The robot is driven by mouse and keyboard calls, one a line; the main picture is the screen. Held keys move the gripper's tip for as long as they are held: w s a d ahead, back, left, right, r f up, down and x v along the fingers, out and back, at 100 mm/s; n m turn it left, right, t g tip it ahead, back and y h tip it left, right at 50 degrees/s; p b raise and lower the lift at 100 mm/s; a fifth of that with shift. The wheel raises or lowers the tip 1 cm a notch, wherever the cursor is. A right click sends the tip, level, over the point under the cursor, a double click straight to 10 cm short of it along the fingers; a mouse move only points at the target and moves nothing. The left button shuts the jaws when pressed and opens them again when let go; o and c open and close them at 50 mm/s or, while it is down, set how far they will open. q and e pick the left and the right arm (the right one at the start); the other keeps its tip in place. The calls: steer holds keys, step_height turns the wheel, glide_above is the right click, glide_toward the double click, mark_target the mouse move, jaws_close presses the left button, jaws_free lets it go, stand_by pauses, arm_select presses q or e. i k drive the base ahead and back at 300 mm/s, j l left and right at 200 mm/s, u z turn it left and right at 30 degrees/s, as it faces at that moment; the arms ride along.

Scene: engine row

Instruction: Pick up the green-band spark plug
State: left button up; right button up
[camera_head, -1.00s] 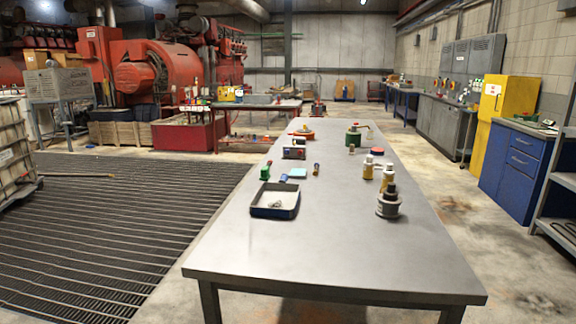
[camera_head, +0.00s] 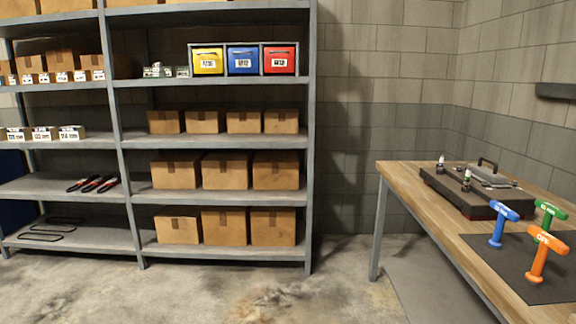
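No spark plug with a clear green band can be made out in this view. Two small upright white-and-dark pieces that look like spark plugs, a far one (camera_head: 441,162) and a near one (camera_head: 466,180), stand at a dark flat case (camera_head: 468,201) on the wooden workbench (camera_head: 400,177) at the right. They are too small to tell any band colour. Small white-and-green items (camera_head: 158,71) sit on an upper shelf, too small to identify. Neither of my grippers is in view.
Blue (camera_head: 503,224), green (camera_head: 549,216) and orange (camera_head: 540,254) T-handle tools stand on a dark mat (camera_head: 500,264). A metal shelf rack (camera_head: 309,190) at the left holds cardboard boxes and yellow, blue and red bins. Open concrete floor (camera_head: 320,290) lies in front.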

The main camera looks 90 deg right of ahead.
mark_target(466, 182)
steer(key=z, duration=4.25)
steer(key=i+j+z, duration=0.2)
steer(key=z, duration=0.2)
steer(key=i+j+z, duration=0.1)
steer(key=j+z, duration=0.3)
steer(key=i+j+z, duration=0.1)
steer(key=j+z, duration=0.3)
